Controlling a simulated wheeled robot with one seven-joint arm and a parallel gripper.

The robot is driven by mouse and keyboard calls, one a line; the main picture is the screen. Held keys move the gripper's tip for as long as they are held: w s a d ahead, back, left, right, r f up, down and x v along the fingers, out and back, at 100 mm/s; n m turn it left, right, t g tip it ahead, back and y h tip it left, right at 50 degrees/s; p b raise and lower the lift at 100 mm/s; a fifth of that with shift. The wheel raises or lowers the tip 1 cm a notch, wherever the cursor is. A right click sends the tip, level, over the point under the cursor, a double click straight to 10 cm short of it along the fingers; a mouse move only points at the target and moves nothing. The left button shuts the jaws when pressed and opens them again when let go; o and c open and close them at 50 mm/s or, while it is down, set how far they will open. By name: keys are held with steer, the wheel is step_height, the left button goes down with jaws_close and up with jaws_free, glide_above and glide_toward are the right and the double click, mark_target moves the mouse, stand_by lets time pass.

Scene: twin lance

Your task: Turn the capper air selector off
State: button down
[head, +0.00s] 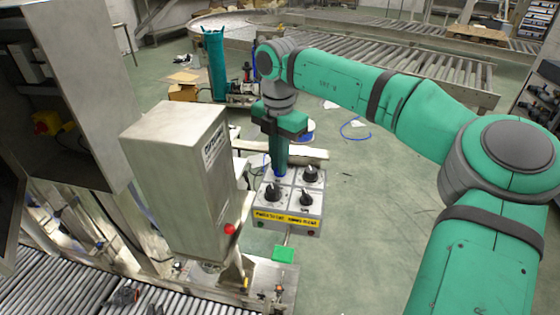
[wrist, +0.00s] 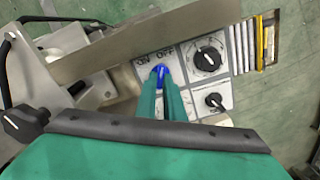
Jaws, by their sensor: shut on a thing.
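The capper air selector is a small blue lever (wrist: 161,70) on a light grey panel in the wrist view, with ON printed to its upper left and OFF just above it. My gripper (wrist: 161,84) has its two teal fingers closed around the lever, which hides most of it. Which label the lever points to I cannot tell for sure. In the head view my gripper (head: 279,170) reaches straight down onto the back of the control box (head: 287,212), and a little blue shows at the fingertips.
Black knobs sit close by on the box, one at front left (head: 272,192), one at back right (head: 311,173) and one at front right (head: 305,198). A tall steel cabinet (head: 170,180) with a red button stands just left. Floor at right is clear.

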steer(key=shift+m, duration=0.3)
steer(key=c, duration=1.9)
jaws_free()
steer(key=shift+o, duration=0.2)
step_height(320, 180, up, 11)
steer(key=shift+d+f, duration=0.1)
